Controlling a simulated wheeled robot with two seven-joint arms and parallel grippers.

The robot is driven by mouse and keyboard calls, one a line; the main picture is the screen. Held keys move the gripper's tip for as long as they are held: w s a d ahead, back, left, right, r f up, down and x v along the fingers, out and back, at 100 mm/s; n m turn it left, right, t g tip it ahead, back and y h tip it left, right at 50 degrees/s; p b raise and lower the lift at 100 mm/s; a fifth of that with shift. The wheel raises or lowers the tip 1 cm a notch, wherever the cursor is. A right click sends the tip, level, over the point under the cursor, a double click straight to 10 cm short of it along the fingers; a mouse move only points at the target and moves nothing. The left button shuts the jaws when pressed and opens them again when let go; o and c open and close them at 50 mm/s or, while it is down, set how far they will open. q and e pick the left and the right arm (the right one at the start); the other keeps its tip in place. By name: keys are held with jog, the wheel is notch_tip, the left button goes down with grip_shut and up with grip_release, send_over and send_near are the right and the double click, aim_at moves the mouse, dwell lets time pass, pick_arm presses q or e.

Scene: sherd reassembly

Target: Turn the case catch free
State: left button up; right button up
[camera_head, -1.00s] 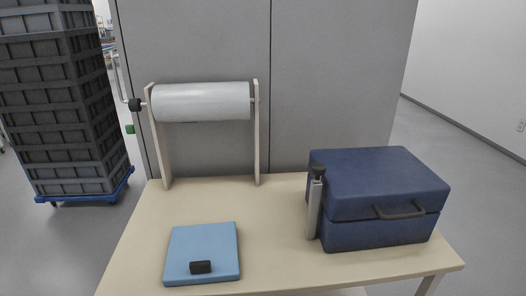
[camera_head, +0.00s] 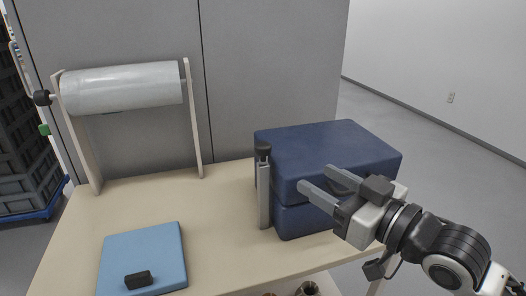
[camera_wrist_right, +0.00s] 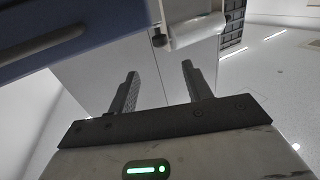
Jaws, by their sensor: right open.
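The dark blue case (camera_head: 325,150) stands shut on the table. Its catch (camera_head: 264,190), an upright grey bar with a black knob on top, is at the case's left front corner. My right gripper (camera_head: 316,179) is open and empty, in front of the case and to the right of the catch. Its fingers point left toward the case and hide part of the handle. In the right wrist view both fingers (camera_wrist_right: 159,70) are apart with nothing between them, and the case (camera_wrist_right: 60,35) with its dark handle fills the upper left. My left gripper is not in view.
A light blue board (camera_head: 150,250) with a black block (camera_head: 138,280) lies at the table's front left. A white roll (camera_head: 122,88) on a wooden stand is behind it. The table (camera_head: 220,215) is bare between board and case. Dark crates (camera_head: 22,150) stand at left.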

aim_at(269, 151)
jog(key=x, duration=1.5)
jog(key=shift+w+a, duration=0.1)
jog(key=shift+a, duration=0.1)
jog(key=c, duration=1)
jog(key=shift+o, duration=0.2)
